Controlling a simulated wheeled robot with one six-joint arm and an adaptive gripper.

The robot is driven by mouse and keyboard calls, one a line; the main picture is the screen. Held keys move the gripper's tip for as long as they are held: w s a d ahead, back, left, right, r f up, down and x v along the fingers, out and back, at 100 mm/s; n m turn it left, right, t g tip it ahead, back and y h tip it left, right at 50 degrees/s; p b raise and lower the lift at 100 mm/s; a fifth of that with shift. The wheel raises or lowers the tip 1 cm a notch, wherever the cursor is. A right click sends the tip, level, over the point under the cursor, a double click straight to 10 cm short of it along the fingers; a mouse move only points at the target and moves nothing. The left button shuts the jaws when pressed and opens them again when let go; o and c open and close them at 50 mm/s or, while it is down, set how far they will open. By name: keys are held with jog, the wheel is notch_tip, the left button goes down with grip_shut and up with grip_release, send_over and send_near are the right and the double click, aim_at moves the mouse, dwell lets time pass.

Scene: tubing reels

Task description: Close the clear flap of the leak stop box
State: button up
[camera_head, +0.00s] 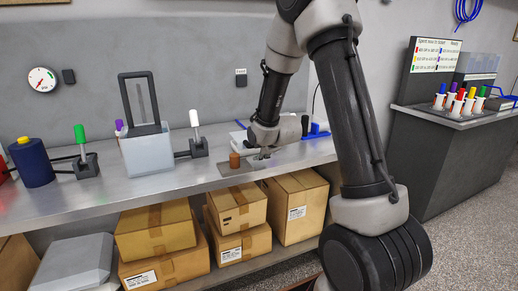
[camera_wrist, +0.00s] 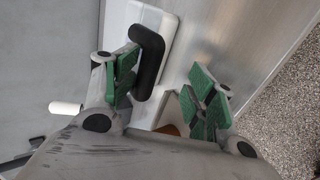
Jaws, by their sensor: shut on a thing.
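The leak stop box (camera_head: 147,155) looks like the pale, translucent box on the bench at left. Its clear flap (camera_head: 137,76), a see-through pane in a dark frame, stands raised above it. My gripper (camera_head: 262,152) is low over the bench, well to the right of the box and apart from it. In the wrist view its green-padded fingers (camera_wrist: 168,92) stand apart, with a small pale piece (camera_wrist: 171,111) between them. What the fingers grip is partly hidden. The box and flap cannot be made out in the wrist view.
A brown cylinder (camera_head: 235,160) stands beside my gripper. A black handle (camera_wrist: 150,60) on a white device is close to the left finger. Green-topped (camera_head: 80,139) and white-topped (camera_head: 195,125) fixtures flank the box.

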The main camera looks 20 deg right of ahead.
jog(key=v, duration=1.2)
jog(key=shift+s, duration=0.1)
jog(key=s+f+m+g, duration=0.6)
jog(key=s+m, duration=0.4)
jog(key=s+r+m, duration=0.8)
jog(key=s+r, duration=0.6)
jog(key=s, duration=0.5)
jog(key=shift+r+g, duration=0.3)
jog(key=shift+r, duration=0.1)
